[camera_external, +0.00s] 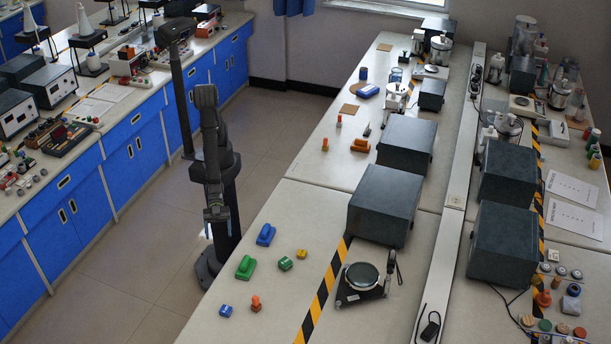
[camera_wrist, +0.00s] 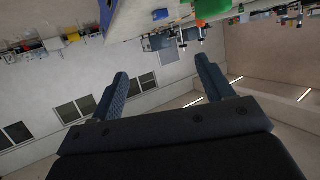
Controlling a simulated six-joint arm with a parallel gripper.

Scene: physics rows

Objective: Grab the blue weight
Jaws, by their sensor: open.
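Several blue pieces lie on the right-hand bench in the external view, and I cannot tell for sure which is the blue weight. A blue block (camera_external: 265,235) lies near the bench edge beside my arm. A smaller blue piece (camera_external: 226,310) lies nearer the front. A blue cylinder (camera_external: 363,74) and a blue block (camera_external: 368,91) are at the far end. My gripper (camera_external: 216,213) is apart from them, beside the bench edge. In the wrist view its fingers (camera_wrist: 163,72) are spread with nothing between them.
A green block (camera_external: 245,267), a green-and-white piece (camera_external: 286,264) and an orange piece (camera_external: 256,303) lie near the blue block. A balance (camera_external: 361,279) and a dark box (camera_external: 384,204) stand to the right. Bare bench lies between these small pieces.

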